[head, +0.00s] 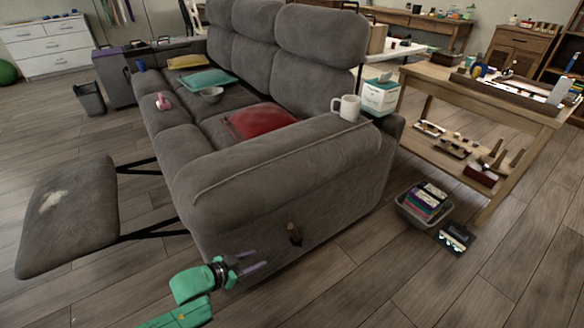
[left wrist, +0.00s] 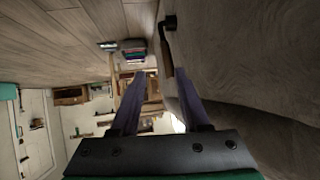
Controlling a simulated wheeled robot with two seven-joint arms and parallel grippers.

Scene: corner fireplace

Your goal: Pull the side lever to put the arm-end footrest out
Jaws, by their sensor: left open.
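The grey sofa (head: 285,175) has a small brown wooden lever (head: 294,235) on the side of its near arm. The arm-end footrest (head: 75,210) is out, held away from the sofa front on dark metal struts, with a pale patch on top. My left gripper (head: 260,262) is open and empty, left of and below the lever, close to the sofa side and apart from the lever. In the left wrist view, the lever (left wrist: 167,48) shows ahead, beyond the fingertips of my left gripper (left wrist: 157,76). My right gripper is not in view.
A grey bin (head: 425,205) stands by the wooden workbench (head: 480,95). The floor in front of the sofa side is clear.

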